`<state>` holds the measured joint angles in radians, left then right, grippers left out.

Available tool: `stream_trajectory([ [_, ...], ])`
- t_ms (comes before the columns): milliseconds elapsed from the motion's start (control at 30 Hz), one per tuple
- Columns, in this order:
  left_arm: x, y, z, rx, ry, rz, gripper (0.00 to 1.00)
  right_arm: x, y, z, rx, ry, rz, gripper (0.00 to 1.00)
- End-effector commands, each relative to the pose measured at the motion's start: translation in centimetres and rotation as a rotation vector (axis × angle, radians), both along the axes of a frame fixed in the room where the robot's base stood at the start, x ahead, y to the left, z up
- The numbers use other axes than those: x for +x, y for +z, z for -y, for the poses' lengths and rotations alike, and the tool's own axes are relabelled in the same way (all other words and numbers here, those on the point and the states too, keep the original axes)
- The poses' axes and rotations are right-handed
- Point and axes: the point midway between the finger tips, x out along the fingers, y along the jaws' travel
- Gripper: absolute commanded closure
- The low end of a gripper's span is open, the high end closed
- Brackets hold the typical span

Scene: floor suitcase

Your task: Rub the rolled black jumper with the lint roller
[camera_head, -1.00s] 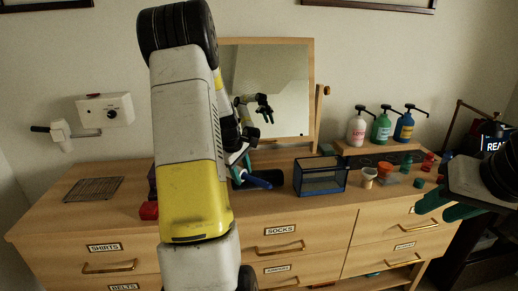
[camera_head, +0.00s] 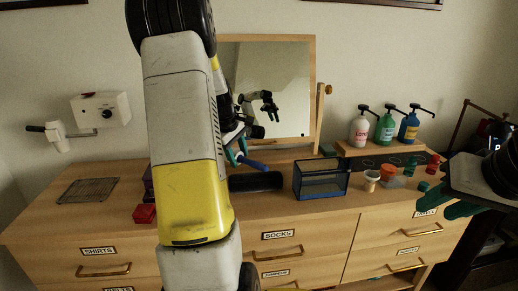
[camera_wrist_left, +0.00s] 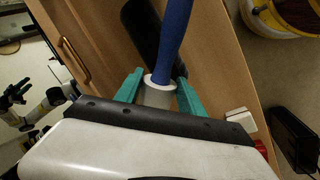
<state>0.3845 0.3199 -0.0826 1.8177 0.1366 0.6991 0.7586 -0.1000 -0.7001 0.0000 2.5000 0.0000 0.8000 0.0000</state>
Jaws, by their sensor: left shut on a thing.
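The rolled black jumper (camera_head: 257,181) lies on the dresser top, left of the mesh box. It also shows in the left wrist view (camera_wrist_left: 137,25), partly behind the blue handle. My left gripper (camera_head: 236,157) is shut on the lint roller, just behind and above the jumper. The lint roller has a blue handle (camera_head: 251,164) and a white end (camera_wrist_left: 158,92) between the teal fingers. The handle points away from the gripper, over the jumper in the wrist view; contact cannot be told. My right gripper (camera_head: 464,203) is at the right edge, its opening unclear.
A blue-rimmed mesh box (camera_head: 321,181) stands right of the jumper, with small cups (camera_head: 371,182) beyond it. A mirror (camera_head: 272,90) stands behind. A red block (camera_head: 145,213) and a wire rack (camera_head: 88,191) are at left. My left arm hides part of the dresser.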

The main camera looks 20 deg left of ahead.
Motion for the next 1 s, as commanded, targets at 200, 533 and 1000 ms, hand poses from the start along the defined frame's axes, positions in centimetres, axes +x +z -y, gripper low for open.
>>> stream_trajectory([
  [200,-0.4,1.9,-0.2,0.0,-0.003,0.002,0.92,0.0,0.0,0.0,0.0,0.0,0.0,0.64],
  [533,-0.5,2.2,-0.3,0.001,-0.003,0.001,0.92,0.0,0.0,0.0,0.0,0.0,0.0,0.64],
  [1000,-1.6,0.9,1.4,-0.004,-0.077,-0.006,0.92,0.0,0.0,0.0,0.0,0.0,0.0,0.64],
])
